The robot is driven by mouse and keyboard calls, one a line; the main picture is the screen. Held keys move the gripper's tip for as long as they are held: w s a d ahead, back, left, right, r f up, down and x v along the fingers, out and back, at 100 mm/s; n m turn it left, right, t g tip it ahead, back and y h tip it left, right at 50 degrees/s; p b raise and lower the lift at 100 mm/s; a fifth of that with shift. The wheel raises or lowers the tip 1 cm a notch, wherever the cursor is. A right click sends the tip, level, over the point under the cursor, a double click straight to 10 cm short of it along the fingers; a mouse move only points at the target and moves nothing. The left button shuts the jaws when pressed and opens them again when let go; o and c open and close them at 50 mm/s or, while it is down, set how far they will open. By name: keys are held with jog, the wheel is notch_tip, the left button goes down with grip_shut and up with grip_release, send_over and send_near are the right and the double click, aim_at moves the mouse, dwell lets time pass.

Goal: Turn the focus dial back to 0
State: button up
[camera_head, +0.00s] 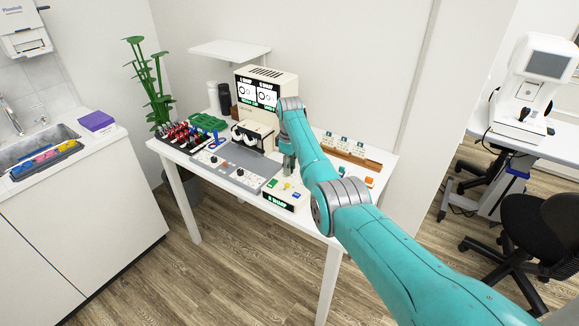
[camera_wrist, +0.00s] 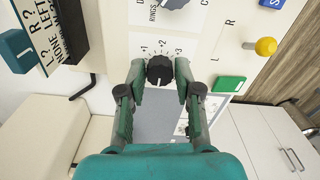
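In the wrist view a black ridged dial (camera_wrist: 160,70) sits on a pale panel. Marks +1, +2 and +3 are printed around its far side; I cannot read where it points. My gripper (camera_wrist: 160,75) has one finger on each side of the dial, with a gap showing on both sides. The fingers are apart and hold nothing. In the head view my gripper (camera_head: 288,162) points down over the table, its fingertips partly hidden. Small black dials show left of it, one of them here (camera_head: 240,172); I cannot tell which is the one between my fingers.
A beige machine with screens (camera_head: 266,92) stands behind my gripper.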

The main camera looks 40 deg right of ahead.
grip_shut()
jog(key=shift+m, duration=0.3)
jog(key=m, duration=0.3)
jog(key=shift+m, duration=0.3)
jog(key=m, duration=0.3)
jog(key=shift+m, duration=0.3)
jog(key=m, duration=0.5)
jog(key=shift+m, duration=2.3)
